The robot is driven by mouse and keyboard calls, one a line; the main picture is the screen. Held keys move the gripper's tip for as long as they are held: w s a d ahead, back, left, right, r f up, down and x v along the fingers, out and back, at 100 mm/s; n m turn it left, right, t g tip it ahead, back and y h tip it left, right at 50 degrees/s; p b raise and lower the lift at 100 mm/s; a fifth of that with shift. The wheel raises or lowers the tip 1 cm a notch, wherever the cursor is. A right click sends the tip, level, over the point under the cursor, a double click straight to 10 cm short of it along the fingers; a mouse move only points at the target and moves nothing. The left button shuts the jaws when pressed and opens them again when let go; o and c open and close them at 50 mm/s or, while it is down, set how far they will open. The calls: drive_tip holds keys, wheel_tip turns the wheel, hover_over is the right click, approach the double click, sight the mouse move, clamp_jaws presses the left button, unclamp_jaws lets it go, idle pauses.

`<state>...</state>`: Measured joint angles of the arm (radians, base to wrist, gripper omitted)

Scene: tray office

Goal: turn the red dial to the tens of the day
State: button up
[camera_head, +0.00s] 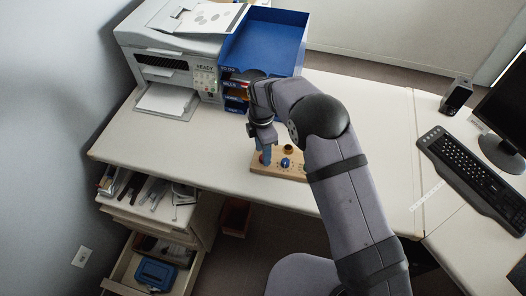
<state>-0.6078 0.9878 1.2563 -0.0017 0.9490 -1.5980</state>
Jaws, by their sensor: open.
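A small wooden board (296,174) lies near the front edge of the desk. The red dial (262,159) is at its left end, mostly hidden by my gripper. A blue dial (286,163) sits to its right, and a dark round piece (288,148) is behind that. My gripper (264,155) points down at the red dial with open jaws. I cannot tell whether the fingers touch the dial. The dial's markings are too small to read, and I see no readable date.
A printer (178,55) with a READY display and a blue tray unit (262,38) stand behind. A keyboard (470,175), monitor and small speaker (456,95) are at right. Open drawers (150,262) sit below the desk at left. The desk left of the board is clear.

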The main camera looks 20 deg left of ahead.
drive_tip(key=shift+f, duration=0.7)
drive_tip(key=shift+c, duration=0.5)
clamp_jaws()
